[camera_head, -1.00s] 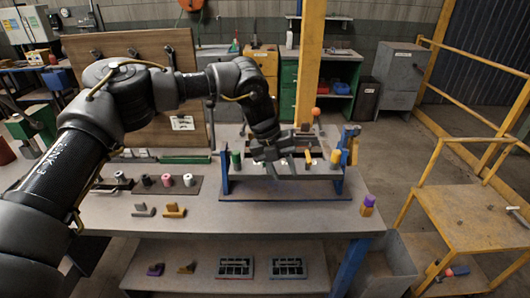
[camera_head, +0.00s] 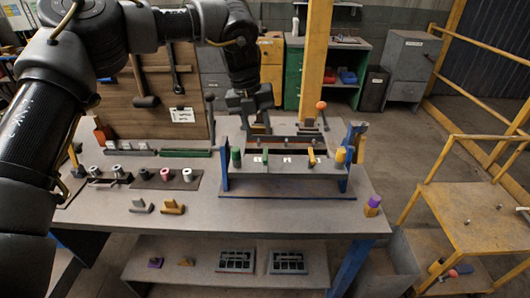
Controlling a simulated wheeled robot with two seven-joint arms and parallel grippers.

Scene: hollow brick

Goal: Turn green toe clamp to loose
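The blue-framed fixture (camera_head: 285,188) stands on the grey workbench. A slim green toe clamp (camera_head: 274,156) sits on its top, left of the middle, angled toward the front. An orange-yellow clamp (camera_head: 311,157) sits to its right. A green cylinder (camera_head: 236,158) and a yellow cylinder (camera_head: 341,155) stand near the fixture's two ends. My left gripper (camera_head: 257,122) points down above the back of the fixture, behind and left of the green clamp and apart from it. I see nothing held, but its fingers are too dark and small to read. My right gripper is out of view.
Grey (camera_head: 140,206) and orange (camera_head: 173,207) blocks lie at the front left. A purple-topped block (camera_head: 373,205) stands at the right corner. The front middle of the bench is clear.

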